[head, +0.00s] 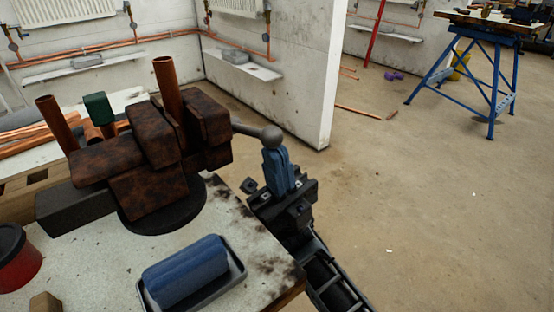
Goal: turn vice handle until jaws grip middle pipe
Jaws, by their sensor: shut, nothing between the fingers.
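A rusty brown vice (140,145) stands on a round dark base on the workbench. An upright copper pipe (167,82) rises between its jaw blocks; whether the jaws touch it is hidden. Another copper pipe (55,122) leans at the vice's left. The vice handle (271,137) is a grey bar ending in a ball, sticking out to the right. My gripper (274,155), with blue fingers, is shut and empty right below the ball. I cannot tell whether the fingertips touch it.
A blue roll in a grey tray (240,275) lies at the bench's front. A red and black pot (15,258) is at left. A green-topped item (98,108) stands behind the vice. A white partition (300,70) stands behind. The floor at right is clear up to a blue trestle (490,85).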

